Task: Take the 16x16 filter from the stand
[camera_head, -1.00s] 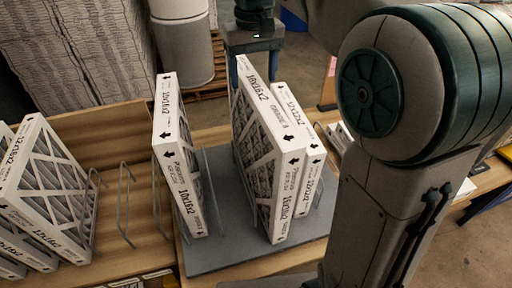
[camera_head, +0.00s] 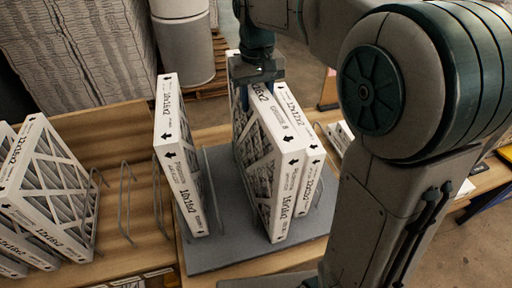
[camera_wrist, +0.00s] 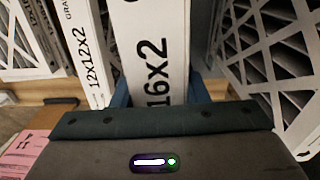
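The 16x16x2 filter (camera_head: 268,128) is a white cardboard-framed pleated filter standing upright in the grey stand (camera_head: 217,252), in the middle of the head view. Its label is partly covered by my gripper; the wrist view shows "16x2" on its top edge (camera_wrist: 157,60). My gripper (camera_head: 257,92) is over the far part of that edge, with one blue finger on each side of the filter. The fingers also flank it in the wrist view (camera_wrist: 160,92). They look open around it; firm contact cannot be seen. The fingertips are partly hidden.
A 12x12x2 filter (camera_head: 311,165) stands close along the right side. A 10x16x2 filter (camera_head: 180,165) stands to the left, with a gap between. More filters (camera_head: 50,180) and empty wire dividers (camera_head: 124,205) are at left on the wooden table (camera_head: 110,125).

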